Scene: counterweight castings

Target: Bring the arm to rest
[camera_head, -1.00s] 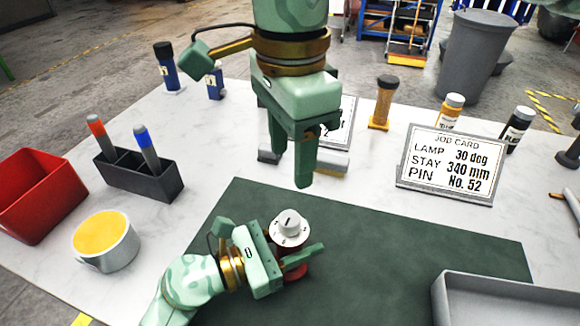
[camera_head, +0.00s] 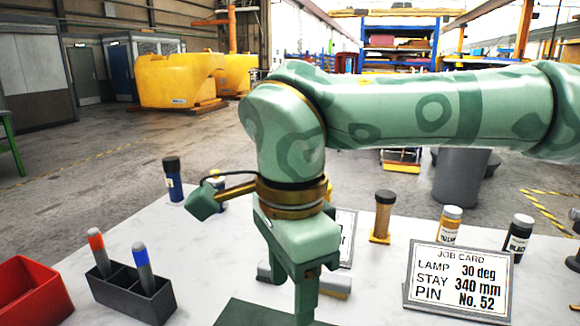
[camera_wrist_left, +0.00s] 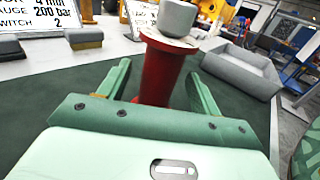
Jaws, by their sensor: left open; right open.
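My right arm (camera_head: 420,108) crosses the head view from the right, and its gripper (camera_head: 290,290) points down, open. The fingertips come close to the bottom edge of the picture, above the dark green mat (camera_head: 255,314). My left gripper (camera_wrist_left: 160,75) shows only in the left wrist view. It is open, with a finger on each side of a red post (camera_wrist_left: 154,78). The post has a white disc and a grey knob (camera_wrist_left: 177,18) on top.
A job card (camera_head: 462,282), a yellow-labelled bottle (camera_head: 449,226), a black-labelled bottle (camera_head: 518,238) and an amber cylinder (camera_head: 383,215) stand at the right. A dark pen holder (camera_head: 128,296) and red bin (camera_head: 30,292) are at the left. A grey tray (camera_wrist_left: 243,70) lies beyond the post.

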